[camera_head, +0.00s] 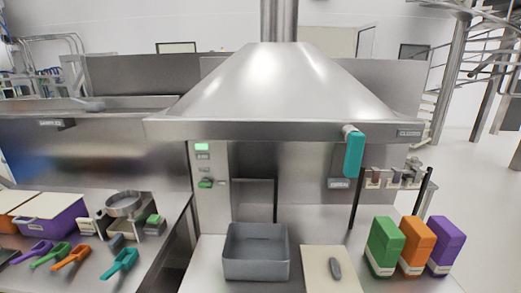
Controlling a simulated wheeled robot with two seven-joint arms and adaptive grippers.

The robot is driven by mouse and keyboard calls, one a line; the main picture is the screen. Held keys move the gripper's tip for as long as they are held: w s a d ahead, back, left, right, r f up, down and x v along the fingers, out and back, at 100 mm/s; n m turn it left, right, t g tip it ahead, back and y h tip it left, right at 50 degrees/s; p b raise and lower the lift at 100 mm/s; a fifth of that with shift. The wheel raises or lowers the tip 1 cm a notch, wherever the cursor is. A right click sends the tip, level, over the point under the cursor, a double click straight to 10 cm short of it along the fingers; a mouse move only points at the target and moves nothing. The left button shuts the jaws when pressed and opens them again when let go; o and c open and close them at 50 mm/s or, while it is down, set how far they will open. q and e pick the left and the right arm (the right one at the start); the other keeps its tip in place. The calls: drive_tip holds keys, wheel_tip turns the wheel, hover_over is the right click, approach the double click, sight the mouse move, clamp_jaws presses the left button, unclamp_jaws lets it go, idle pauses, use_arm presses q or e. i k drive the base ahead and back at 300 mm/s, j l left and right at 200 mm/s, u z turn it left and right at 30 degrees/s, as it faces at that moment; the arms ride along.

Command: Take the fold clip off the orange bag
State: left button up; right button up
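The orange bag (416,243) stands upright at the right of the counter, between the green bag (385,240) and the purple bag (445,243). It is a tall block shape with a pale band along its lower front. I cannot make out a separate fold clip on it at this size. Neither of my grippers is in view.
A teal piece (354,155) hangs at the hood. Coloured scoops (72,258) lie left.

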sight(412, 260)
drive_tip(key=z, duration=1.35)
drive_tip(key=k+l+u, duration=0.1)
drive_tip(key=l, duration=0.4)
